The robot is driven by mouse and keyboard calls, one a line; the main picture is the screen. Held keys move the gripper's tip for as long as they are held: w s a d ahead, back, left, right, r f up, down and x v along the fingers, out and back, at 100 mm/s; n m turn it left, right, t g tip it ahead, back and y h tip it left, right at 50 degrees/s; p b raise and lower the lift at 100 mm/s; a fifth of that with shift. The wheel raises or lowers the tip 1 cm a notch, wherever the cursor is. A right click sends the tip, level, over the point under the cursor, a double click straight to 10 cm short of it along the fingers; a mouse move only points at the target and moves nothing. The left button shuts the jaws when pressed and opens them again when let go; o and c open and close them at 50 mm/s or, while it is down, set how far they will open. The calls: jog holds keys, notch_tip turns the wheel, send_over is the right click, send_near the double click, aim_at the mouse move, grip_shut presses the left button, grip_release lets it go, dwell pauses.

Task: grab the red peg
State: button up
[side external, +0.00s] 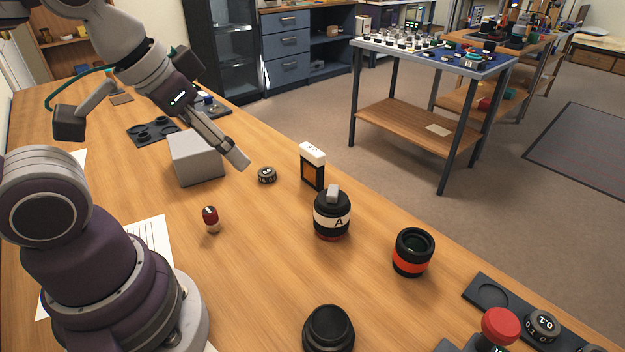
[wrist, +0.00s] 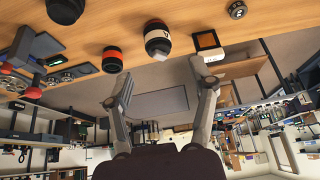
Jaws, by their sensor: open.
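The red peg (side external: 211,219) stands upright on the wooden table in the side external view. It is small, with a dark red top and a pale lower part. I do not see it in the wrist view. My gripper (side external: 238,158) is raised over the table, above and to the right of the peg in the side external view and clear of it. In the wrist view my gripper (wrist: 161,69) has its two fingers spread wide with nothing between them.
A grey block (side external: 196,160) stands behind the peg. A small black dial (side external: 267,175), a black-and-white box (side external: 312,165), a lens marked A (side external: 331,215) and an orange-banded lens (side external: 412,252) stand rightward. A larger red knob (side external: 500,326) is front right. Table around the peg is clear.

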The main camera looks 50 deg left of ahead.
jog(key=m+g, duration=0.5)
jog(key=m, duration=1.1)
send_over(209, 210)
jog(key=f, duration=0.9)
jog(key=shift+w+d, duration=0.15)
jog(key=shift+w, duration=0.1)
jog(key=shift+s+a+f+m+g, duration=0.1)
jog(key=shift+a+f+m+g, duration=0.1)
jog(key=shift+f+m+g, duration=0.25)
notch_tip(209, 210, down, 10)
jog(key=shift+s, duration=0.15)
grip_shut()
